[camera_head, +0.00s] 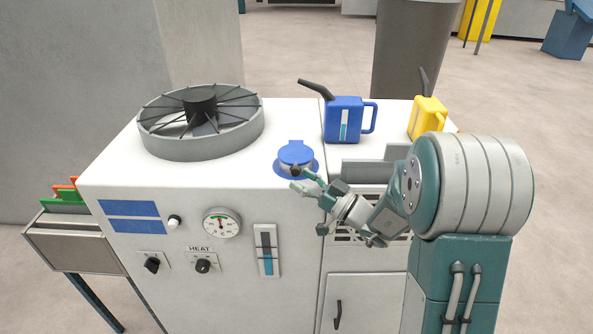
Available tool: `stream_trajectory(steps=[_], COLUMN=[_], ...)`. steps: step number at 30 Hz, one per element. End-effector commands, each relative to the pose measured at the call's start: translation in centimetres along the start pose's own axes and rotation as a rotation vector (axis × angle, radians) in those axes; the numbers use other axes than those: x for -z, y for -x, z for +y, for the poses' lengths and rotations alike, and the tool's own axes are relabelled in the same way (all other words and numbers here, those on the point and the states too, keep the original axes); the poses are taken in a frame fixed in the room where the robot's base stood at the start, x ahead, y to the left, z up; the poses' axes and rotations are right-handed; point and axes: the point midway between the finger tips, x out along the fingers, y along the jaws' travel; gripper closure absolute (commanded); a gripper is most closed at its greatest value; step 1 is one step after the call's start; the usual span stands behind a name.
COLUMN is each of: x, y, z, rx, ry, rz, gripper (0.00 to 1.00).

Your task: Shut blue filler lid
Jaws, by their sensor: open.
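The blue filler lid (296,151) sits on a blue round flange (281,168) on the white machine top. The lid looks raised or tilted over a pale filler neck; its exact angle is hard to tell. My gripper (297,179) is open at the front of the lid, with its fingers pointing left. The fingertips overlap the front of the flange in the picture. I cannot tell whether they touch it. Part of the flange's front is hidden by the gripper.
A blue can (343,121) and a yellow can (427,117) stand behind to the right. A grey fan ring (201,146) is to the left. A grey raised block (366,170) is right of the lid. The front panel has a gauge (221,222) and knobs.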

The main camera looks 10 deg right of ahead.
Motion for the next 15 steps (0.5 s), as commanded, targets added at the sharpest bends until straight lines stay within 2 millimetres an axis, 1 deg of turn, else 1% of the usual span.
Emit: stream_trajectory(steps=[1, 3, 9, 12, 15], x=[0.3, 0.4, 0.7, 0.8, 0.9], y=[1.1, 2.6, 6.7, 8.2, 9.2], z=[0.2, 0.2, 0.2, 0.1, 0.1], rx=[-0.004, -0.004, 0.000, 0.002, 0.005], ry=[0.005, 0.008, 0.016, 0.019, 0.021], rz=[0.004, 0.009, 0.019, 0.021, 0.023], gripper=[0.27, 0.27, 0.27, 0.27, 0.27])
